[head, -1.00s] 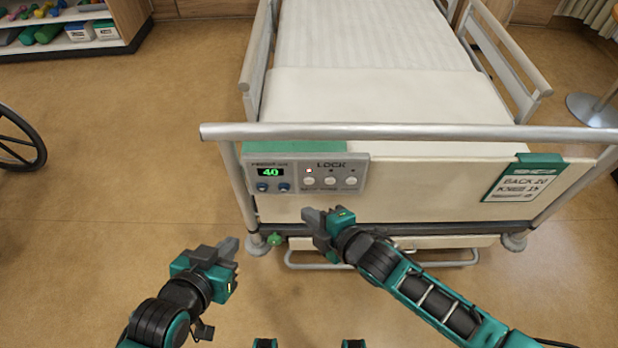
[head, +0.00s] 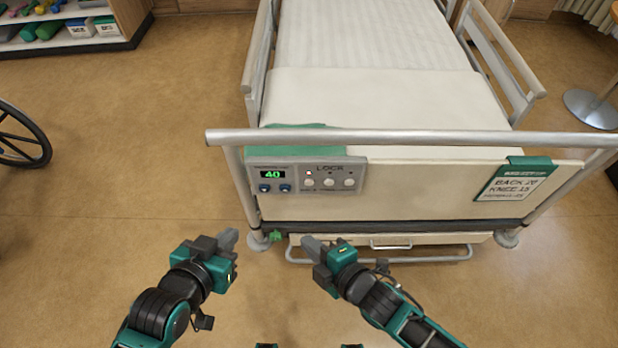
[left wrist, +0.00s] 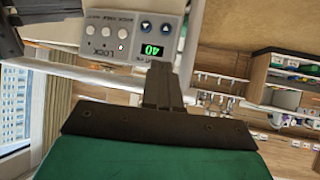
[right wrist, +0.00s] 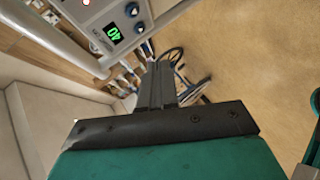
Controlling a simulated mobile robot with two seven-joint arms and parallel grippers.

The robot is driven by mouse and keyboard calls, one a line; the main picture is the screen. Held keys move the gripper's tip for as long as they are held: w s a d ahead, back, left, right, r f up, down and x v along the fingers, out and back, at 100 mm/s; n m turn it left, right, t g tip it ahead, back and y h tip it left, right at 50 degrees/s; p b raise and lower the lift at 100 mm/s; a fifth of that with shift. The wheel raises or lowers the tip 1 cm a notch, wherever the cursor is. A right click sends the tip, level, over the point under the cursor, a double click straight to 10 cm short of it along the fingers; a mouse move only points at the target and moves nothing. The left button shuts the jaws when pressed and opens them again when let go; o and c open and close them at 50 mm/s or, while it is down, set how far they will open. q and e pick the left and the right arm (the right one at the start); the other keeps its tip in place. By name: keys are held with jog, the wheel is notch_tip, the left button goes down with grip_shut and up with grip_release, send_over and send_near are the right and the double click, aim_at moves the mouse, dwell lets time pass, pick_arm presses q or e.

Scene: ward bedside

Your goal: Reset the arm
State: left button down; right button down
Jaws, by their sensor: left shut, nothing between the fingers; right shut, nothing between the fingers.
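My left gripper (head: 228,241) is shut and empty, in front of the bed's foot end at the lower left of the head view. My right gripper (head: 308,243) is shut and empty, to its right, below the control panel and apart from the bed. The panel also shows in the left wrist view (left wrist: 130,36) and the right wrist view (right wrist: 106,20).
The bed's foot rail (head: 400,137) and footboard (head: 420,180) stand ahead. A wheelchair wheel (head: 22,138) is at far left, a shelf (head: 75,40) behind. The floor between is clear.

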pick_arm(q)
jog(key=shift+r, duration=0.1)
pick_arm(e)
jog(key=shift+s, duration=0.15)
jog(key=shift+r, duration=0.1)
